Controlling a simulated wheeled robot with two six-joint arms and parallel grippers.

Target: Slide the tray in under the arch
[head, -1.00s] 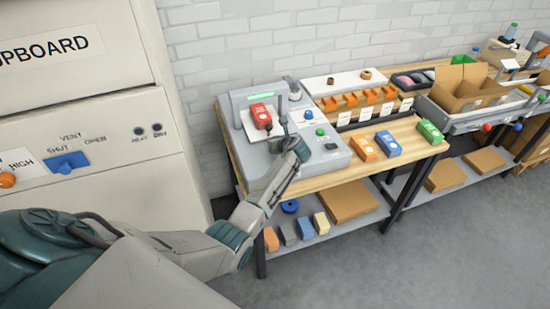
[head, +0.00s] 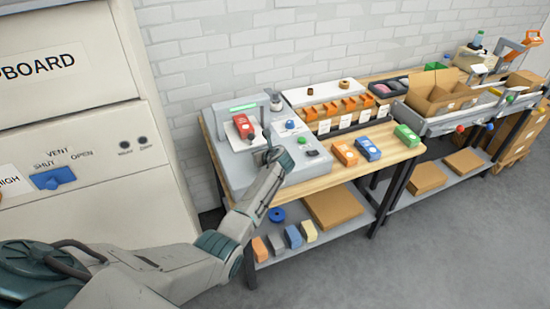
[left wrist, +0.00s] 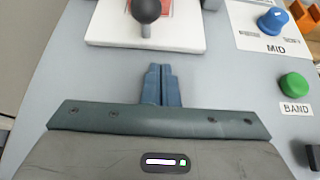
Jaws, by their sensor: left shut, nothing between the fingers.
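The white tray (left wrist: 105,28) sits on the grey machine top, with a black ball knob (left wrist: 146,9) at its near edge. A red box (head: 243,127) lies on the tray. The arch (head: 243,107), with a green lit strip, stands just behind the box in the head view. I cannot tell how far under it the tray reaches. My left gripper (left wrist: 158,70) is shut and empty, its fingertips a little short of the tray's near edge and apart from the knob. In the head view the left gripper (head: 271,154) is over the machine top. My right gripper is not in view.
A blue knob (left wrist: 272,20) marked MID and a green button (left wrist: 293,86) marked BAND are on the right of the machine top. Orange, blue and green boxes (head: 367,149) stand on the wooden bench further right. A cupboard (head: 80,130) is at the left.

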